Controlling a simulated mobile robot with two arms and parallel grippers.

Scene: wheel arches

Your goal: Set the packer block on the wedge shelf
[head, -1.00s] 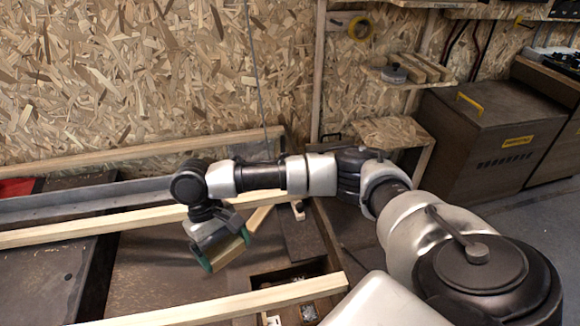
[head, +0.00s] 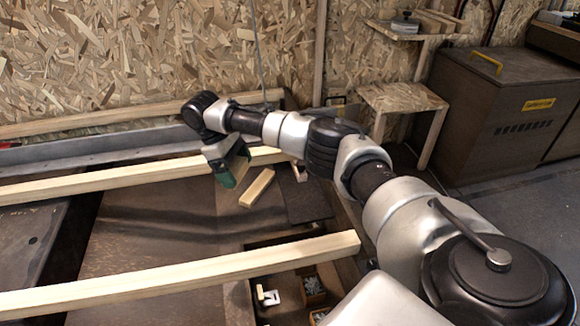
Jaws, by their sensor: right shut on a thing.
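My right gripper (head: 229,172) reaches in from the right over the dark work surface, pointing down, with green fingertips. It is shut on a brownish wooden block (head: 240,163), which looks like the packer block and is mostly hidden by the fingers. The wedge shelf (head: 392,31) is a small plywood shelf on the back wall at upper right, bearing pale wooden wedges (head: 438,19) and a round disc (head: 404,24). The held block is well to the left of the shelf and below it in the picture. My left gripper is not in view.
A loose pale wood piece (head: 257,188) lies on the surface beside my right gripper. Long timber beams (head: 180,275) cross the bench. A lower plywood stand (head: 400,97) is under the shelf. A brown cabinet (head: 500,110) stands at right. Small bins (head: 313,290) sit near the front.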

